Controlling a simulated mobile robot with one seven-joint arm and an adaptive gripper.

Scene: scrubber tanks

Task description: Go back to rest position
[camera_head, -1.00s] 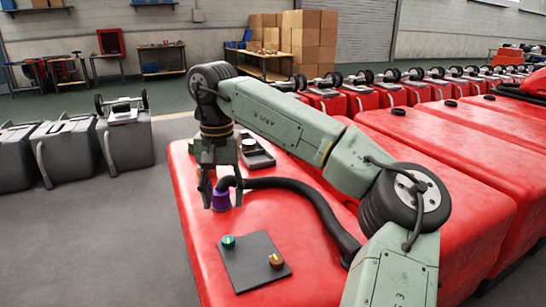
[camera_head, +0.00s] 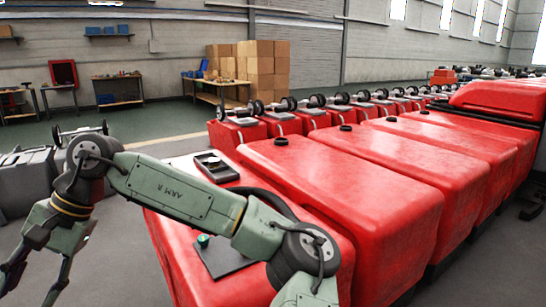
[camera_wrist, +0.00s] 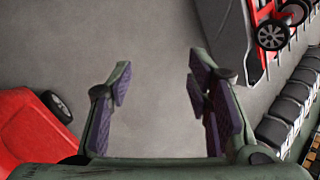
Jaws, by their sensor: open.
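My gripper (camera_head: 38,275) hangs at the lower left of the head view, left of the nearest red tank (camera_head: 300,255). Its fingertips run to the picture's lower edge. In the wrist view my gripper (camera_wrist: 160,95) is open and empty, with purple pads apart over bare grey floor (camera_wrist: 150,40). My green arm crosses in front of the nearest tank and hides part of its top.
A dark plate (camera_head: 222,262) with a green knob (camera_head: 203,240) and a black tray (camera_head: 216,167) lie on the nearest tank. Grey tanks (camera_head: 28,180) stand behind my gripper at left. More red tanks (camera_head: 350,165) fill the right. Floor at lower left is clear.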

